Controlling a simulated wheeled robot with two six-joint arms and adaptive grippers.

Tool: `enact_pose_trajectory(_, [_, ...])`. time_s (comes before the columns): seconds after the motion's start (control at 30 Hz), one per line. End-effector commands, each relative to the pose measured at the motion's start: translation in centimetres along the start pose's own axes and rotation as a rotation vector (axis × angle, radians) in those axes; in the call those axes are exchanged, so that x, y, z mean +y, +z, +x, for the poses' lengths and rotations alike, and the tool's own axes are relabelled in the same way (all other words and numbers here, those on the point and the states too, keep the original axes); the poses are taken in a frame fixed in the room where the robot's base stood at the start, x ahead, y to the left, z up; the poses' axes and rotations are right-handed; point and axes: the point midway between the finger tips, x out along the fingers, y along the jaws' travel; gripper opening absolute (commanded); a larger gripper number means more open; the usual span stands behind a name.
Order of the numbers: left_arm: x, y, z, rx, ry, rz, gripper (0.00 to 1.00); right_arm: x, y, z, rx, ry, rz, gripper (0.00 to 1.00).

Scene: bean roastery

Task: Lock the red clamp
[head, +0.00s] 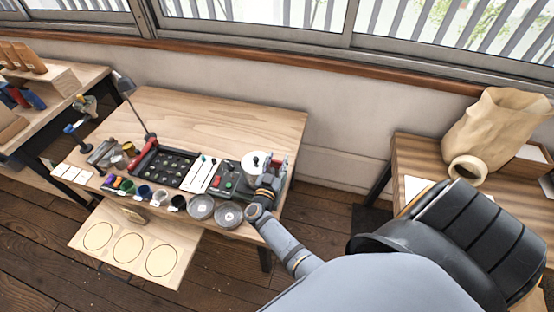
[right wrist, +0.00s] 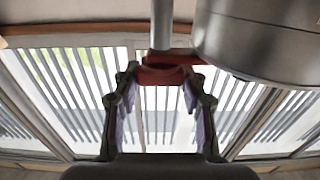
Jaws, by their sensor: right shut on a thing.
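The red clamp (right wrist: 165,74) sits on a grey metal post beside a metal cylinder (right wrist: 262,40) in the right wrist view. My right gripper (right wrist: 161,88) has its fingertips on either side of the clamp and is shut on it. In the head view the right gripper (head: 270,181) reaches the right end of the wooden table, next to a white-topped round device (head: 256,164). The clamp is small there and mostly hidden by the gripper, so whether it is locked cannot be told. My left gripper is not in view.
A side table with a tan sack (head: 497,125) stands at the right.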

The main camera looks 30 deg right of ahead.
Motion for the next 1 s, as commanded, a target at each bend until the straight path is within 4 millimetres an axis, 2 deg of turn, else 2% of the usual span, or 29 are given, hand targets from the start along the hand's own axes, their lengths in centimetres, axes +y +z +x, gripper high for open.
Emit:
enact_pose_trajectory(0.1, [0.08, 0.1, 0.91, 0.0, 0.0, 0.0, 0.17, 0.09, 0.29, -0.09, -0.005, 0.013, 0.001, 0.11])
enact_pose_trajectory(0.53, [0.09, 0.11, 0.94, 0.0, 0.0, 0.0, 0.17, 0.18, 0.15, -0.15, -0.009, 0.018, 0.0, 0.11])
enact_pose_trajectory(0.57, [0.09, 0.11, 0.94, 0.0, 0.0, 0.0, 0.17, 0.18, 0.16, -0.15, -0.009, 0.018, 0.0, 0.43])
enact_pose_trajectory(0.7, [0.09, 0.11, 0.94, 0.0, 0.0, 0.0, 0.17, 0.18, 0.13, -0.13, -0.008, 0.018, 0.0, 0.62])
enact_pose_trajectory(0.73, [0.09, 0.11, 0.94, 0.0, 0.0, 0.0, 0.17, 0.17, 0.12, -0.13, -0.008, 0.018, 0.0, 0.66])
enact_pose_trajectory(1.0, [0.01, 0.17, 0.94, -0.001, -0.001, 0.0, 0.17, 0.16, 0.05, -0.09, -0.007, 0.017, 0.0, 0.66])
